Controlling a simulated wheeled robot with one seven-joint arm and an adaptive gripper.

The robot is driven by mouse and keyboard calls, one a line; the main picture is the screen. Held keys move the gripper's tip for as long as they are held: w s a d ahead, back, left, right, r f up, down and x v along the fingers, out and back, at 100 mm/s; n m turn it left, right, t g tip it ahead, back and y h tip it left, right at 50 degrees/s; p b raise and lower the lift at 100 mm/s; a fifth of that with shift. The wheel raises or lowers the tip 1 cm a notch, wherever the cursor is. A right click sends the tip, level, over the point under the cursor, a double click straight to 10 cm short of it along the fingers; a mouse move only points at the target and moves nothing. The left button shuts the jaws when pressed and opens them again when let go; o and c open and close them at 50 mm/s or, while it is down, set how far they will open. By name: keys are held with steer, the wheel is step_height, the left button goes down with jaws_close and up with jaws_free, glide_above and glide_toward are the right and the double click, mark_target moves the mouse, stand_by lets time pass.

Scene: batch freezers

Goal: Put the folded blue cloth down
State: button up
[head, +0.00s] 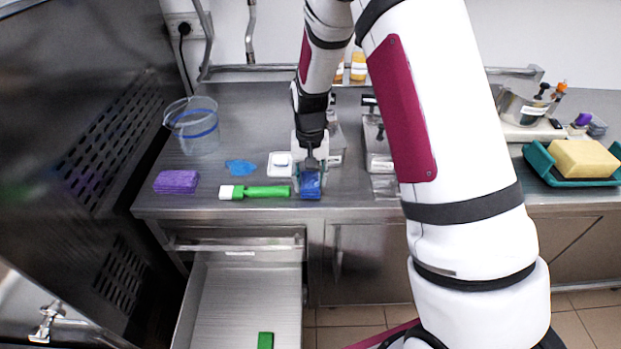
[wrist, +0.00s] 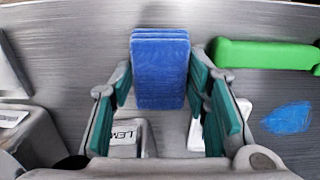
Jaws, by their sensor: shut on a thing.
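The folded blue cloth (head: 311,186) is at the front edge of the steel counter in the head view, beneath my gripper (head: 311,166). In the wrist view the folded blue cloth (wrist: 160,70) stands between the teal finger pads of my gripper (wrist: 163,95), with its stacked layers showing at the top. My gripper is shut on it. I cannot tell whether the cloth's underside touches the counter.
A green-handled brush (head: 255,191) lies just left of the cloth. A purple sponge (head: 176,181), a blue patch (head: 240,167) and a clear bucket (head: 192,126) are farther left. Metal lidded containers (head: 378,150) stand to the right. An open drawer (head: 245,290) extends below the counter.

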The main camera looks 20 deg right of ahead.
steer(key=shift+f, duration=0.3)
steer(key=o, duration=0.8)
step_height(320, 180, up, 12)
steer(key=f+b, duration=0.1)
step_height(320, 180, up, 8)
steer(key=t, duration=0.1)
glide_above(310, 181)
steer(key=s, duration=0.4)
steer(key=s+r+n+t, duration=0.1)
steer(key=s+r, duration=0.2)
steer(key=s, duration=0.4)
steer(key=s+r+n+t, duration=0.1)
steer(key=s+r, duration=0.2)
steer(key=s, duration=0.5)
steer(key=s+r+n+t, duration=0.1)
steer(key=s+r+t, duration=0.1)
steer(key=s, duration=0.6)
steer(key=shift+d+r+n, duration=0.1)
steer(key=shift+r+n, duration=0.2)
steer(key=shift+r, duration=0.55)
